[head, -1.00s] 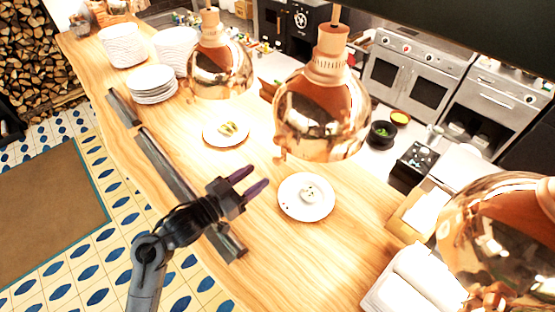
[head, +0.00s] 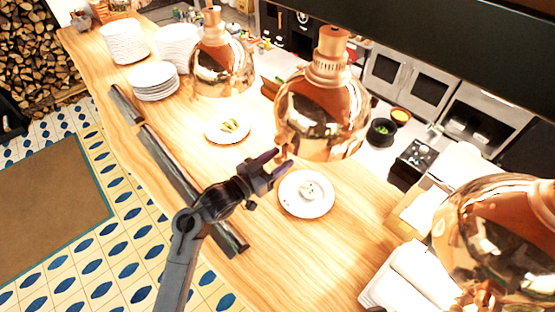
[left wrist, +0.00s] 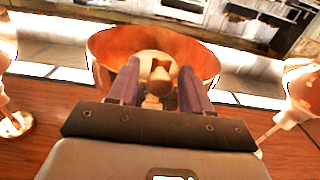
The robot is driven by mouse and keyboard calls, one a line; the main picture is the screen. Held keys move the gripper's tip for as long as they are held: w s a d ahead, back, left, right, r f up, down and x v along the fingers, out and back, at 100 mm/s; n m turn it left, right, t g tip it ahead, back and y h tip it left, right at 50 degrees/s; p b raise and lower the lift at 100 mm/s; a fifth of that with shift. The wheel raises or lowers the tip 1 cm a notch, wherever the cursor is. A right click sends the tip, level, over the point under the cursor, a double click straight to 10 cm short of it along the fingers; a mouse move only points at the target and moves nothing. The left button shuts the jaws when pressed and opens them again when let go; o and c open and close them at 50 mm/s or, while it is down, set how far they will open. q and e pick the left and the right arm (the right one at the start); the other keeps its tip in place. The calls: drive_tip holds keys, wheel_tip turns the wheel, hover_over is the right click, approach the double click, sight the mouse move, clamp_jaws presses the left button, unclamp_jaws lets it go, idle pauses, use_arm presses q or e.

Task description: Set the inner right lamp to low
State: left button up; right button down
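Three copper dome lamps hang over the wooden counter in the head view: a left one (head: 222,68), a middle one (head: 322,118) and a right one (head: 495,235) that is partly cut off. My left gripper (head: 283,160) is at the lower left rim of the middle lamp. In the left wrist view this lamp (left wrist: 205,62) is straight ahead, and a small copper knob (left wrist: 158,78) shows between my two fingers (left wrist: 160,70). The fingers are apart, one on each side of the knob; I cannot tell whether they touch it. My right gripper is out of view.
Below the lamps, a white plate with food (head: 306,207) and another plate (head: 227,142) stand on the counter (head: 260,250). Plate stacks (head: 153,88) stand at the far left. Neighbouring lamps show at both edges of the left wrist view.

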use_arm(q)
clamp_jaws()
wheel_tip(320, 180, down, 9)
drive_tip(key=b, duration=0.5)
drive_tip(key=shift+a, duration=0.1)
drive_tip(key=shift+o, duration=0.4)
unclamp_jaws()
drive_tip(key=shift+r, duration=0.15)
